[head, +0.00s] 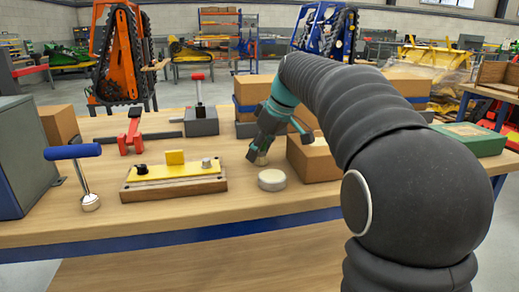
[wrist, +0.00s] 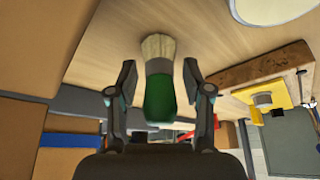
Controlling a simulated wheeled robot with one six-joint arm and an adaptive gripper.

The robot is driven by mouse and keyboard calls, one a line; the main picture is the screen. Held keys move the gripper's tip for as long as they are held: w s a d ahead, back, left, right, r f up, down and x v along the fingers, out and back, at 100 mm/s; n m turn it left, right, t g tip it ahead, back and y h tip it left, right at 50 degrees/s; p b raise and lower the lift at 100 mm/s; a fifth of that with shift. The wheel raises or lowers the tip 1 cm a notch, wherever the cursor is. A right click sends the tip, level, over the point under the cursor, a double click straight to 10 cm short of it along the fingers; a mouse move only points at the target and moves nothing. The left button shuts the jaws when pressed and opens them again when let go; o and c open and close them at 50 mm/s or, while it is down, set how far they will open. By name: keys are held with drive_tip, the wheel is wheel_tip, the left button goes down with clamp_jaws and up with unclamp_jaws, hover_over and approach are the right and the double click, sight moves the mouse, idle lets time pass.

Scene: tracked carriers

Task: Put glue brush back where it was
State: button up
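The glue brush has pale bristles, a grey ferrule and a green handle (wrist: 158,98). In the wrist view it lies between the two fingers of my gripper (wrist: 159,78), with a visible gap on each side, so the fingers look open around it. In the head view my gripper (head: 262,146) points down at the table, and the brush's bristles (head: 261,160) show just beneath it, at or very near the tabletop. The handle is mostly hidden there by the gripper.
A round cream-topped tin (head: 272,180) stands close to the brush. A wooden fixture with a yellow plate (head: 172,185) is left of it; a cardboard box (head: 314,160) is right.

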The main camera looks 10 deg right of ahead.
drive_tip(key=shift+r, duration=0.1)
drive_tip(key=p+v, duration=0.2)
drive_tip(key=v, duration=1)
drive_tip(key=s+a+f+m+t+h, duration=0.2)
drive_tip(key=s+f+m, duration=0.6)
drive_tip(key=s+f, duration=1.5)
drive_tip(key=s+h, duration=0.1)
drive_tip(key=s, duration=0.3)
drive_tip(key=shift+a+m, duration=0.4)
drive_tip(key=shift+s, duration=0.1)
